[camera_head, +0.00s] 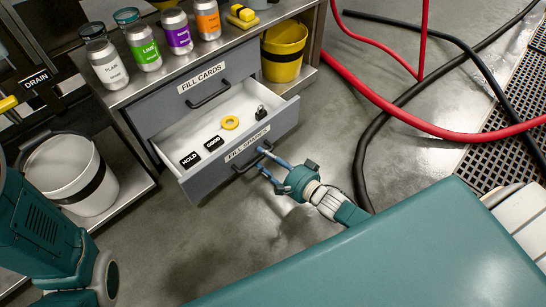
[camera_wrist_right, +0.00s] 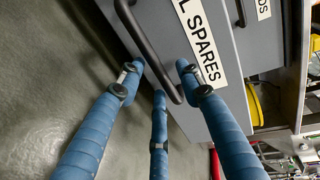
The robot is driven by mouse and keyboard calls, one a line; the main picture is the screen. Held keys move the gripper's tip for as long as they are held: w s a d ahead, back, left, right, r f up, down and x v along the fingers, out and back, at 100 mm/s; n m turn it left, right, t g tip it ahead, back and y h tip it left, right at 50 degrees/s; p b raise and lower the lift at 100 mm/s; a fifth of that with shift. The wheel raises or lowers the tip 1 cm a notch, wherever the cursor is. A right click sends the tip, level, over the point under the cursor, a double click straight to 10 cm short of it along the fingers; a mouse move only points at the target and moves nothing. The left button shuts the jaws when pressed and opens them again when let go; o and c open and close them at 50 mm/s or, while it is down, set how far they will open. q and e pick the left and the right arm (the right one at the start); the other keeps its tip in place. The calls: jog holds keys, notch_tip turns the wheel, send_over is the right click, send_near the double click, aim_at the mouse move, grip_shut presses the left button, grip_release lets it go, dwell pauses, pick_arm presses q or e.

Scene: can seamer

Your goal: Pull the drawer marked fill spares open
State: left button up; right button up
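The grey drawer marked FILL SPARES (camera_head: 205,183) stands pulled out from the cabinet, its white inside showing. Its dark bar handle (camera_head: 246,166) is on the front; the handle also shows in the right wrist view (camera_wrist_right: 152,52). My right gripper (camera_head: 265,160) is at the drawer front with its blue fingers spread apart, tips close to the handle. In the right wrist view the fingers (camera_wrist_right: 160,66) lie on both sides of the bar's near end; I cannot tell whether they touch it. My left gripper is not in view.
The drawer holds black blocks (camera_head: 190,159), a yellow ring (camera_head: 230,122) and a small dark part. The FILL CARDS drawer (camera_head: 165,110) above is shut. A white bucket (camera_head: 75,170) stands left and a yellow bucket (camera_head: 284,50) right. Red and black hoses (camera_head: 400,112) cross the floor.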

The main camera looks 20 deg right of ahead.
jog(key=v, duration=1.1)
jog(key=shift+s, duration=0.4)
jog(key=shift+d, duration=0.1)
